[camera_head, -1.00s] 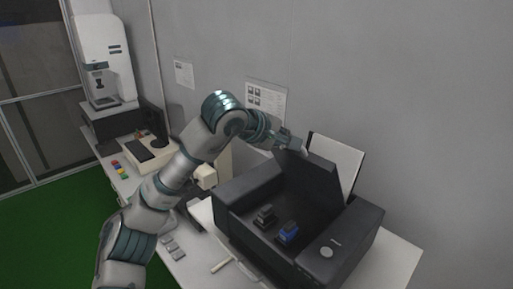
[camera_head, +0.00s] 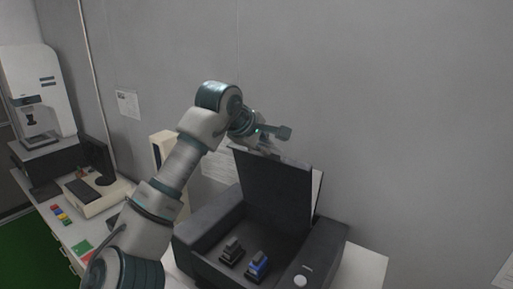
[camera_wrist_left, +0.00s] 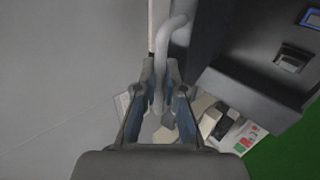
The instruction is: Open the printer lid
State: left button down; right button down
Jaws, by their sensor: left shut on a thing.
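The black printer (camera_head: 205,232) stands on a white table with its lid (camera_head: 272,192) raised to nearly upright. Inside the open body sit a dark cartridge (camera_head: 231,250) and a blue cartridge (camera_head: 258,264). My left gripper (camera_head: 266,143) is at the lid's top edge. In the left wrist view my left gripper (camera_wrist_left: 161,84) is shut around a pale grey curved bar (camera_wrist_left: 172,30), which seems to be the lid's handle. The printer's dark body (camera_wrist_left: 235,60) shows at the right there. The handle is hidden in the head view. My right gripper is not in view.
A grey wall stands close behind the printer. A white machine (camera_head: 38,88) stands at the far left. The air right of the printer is clear.

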pick_arm(q)
jog(key=shift+d+f, duration=0.2)
jog(key=shift+f, duration=0.05)
jog(key=c, duration=1.3)
grip_release()
jog(key=shift+o, duration=0.3)
jog(key=shift+w+d, duration=0.2)
jog(key=shift+d, duration=0.05)
jog(key=shift+d, duration=0.1)
jog(key=shift+r, duration=0.15)
jog(key=v, duration=1.1)
jog(key=shift+s+a+r, duration=0.2)
jog(key=shift+a, duration=0.05)
jog(key=shift+d, duration=0.2)
jog(key=shift+d, duration=0.1)
